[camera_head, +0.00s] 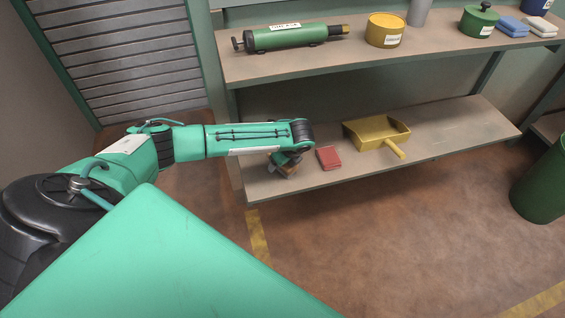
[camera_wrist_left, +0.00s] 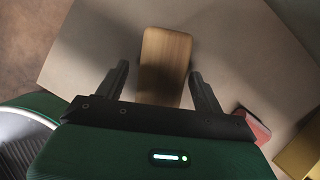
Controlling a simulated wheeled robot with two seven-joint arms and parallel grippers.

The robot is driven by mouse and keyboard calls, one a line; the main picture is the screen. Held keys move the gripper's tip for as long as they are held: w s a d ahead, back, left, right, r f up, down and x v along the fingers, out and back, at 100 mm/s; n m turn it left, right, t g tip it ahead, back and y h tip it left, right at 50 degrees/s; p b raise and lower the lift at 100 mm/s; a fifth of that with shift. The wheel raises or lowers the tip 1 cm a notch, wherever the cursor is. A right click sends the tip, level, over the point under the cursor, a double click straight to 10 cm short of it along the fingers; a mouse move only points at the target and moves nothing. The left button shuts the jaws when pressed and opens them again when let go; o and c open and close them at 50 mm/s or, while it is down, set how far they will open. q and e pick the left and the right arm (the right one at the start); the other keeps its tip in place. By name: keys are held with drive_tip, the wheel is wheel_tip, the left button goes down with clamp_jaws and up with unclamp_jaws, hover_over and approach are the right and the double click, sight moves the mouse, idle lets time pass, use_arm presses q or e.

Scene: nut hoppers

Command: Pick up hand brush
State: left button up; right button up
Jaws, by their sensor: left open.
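The hand brush shows in the left wrist view as a wooden, round-cornered block (camera_wrist_left: 165,55) on the grey-beige lower shelf. In the head view only a small brown part (camera_head: 289,173) of it shows near the left end of the lower shelf, mostly hidden by my left arm and gripper. My left gripper (camera_wrist_left: 159,72) is open, with one finger on each side of the wooden block. Gaps show between both fingers and the wood, so it is not gripped. Bristles cannot be seen. My right gripper is in neither view.
A red block (camera_head: 328,158) lies just right of the brush on the lower shelf (camera_head: 450,133), with a yellow dustpan (camera_head: 376,134) beyond it. The upper shelf (camera_head: 350,60) above holds a green pump-like tool (camera_head: 292,38) and a yellow tin (camera_head: 385,30). A green bin (camera_head: 541,185) stands right.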

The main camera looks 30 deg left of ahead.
use_arm(q)
drive_tip(key=shift+f+p, duration=0.2)
drive_tip(key=shift+p, duration=0.25)
idle(0.4)
drive_tip(key=c, duration=1.2)
drive_tip(key=shift+c, duration=0.2)
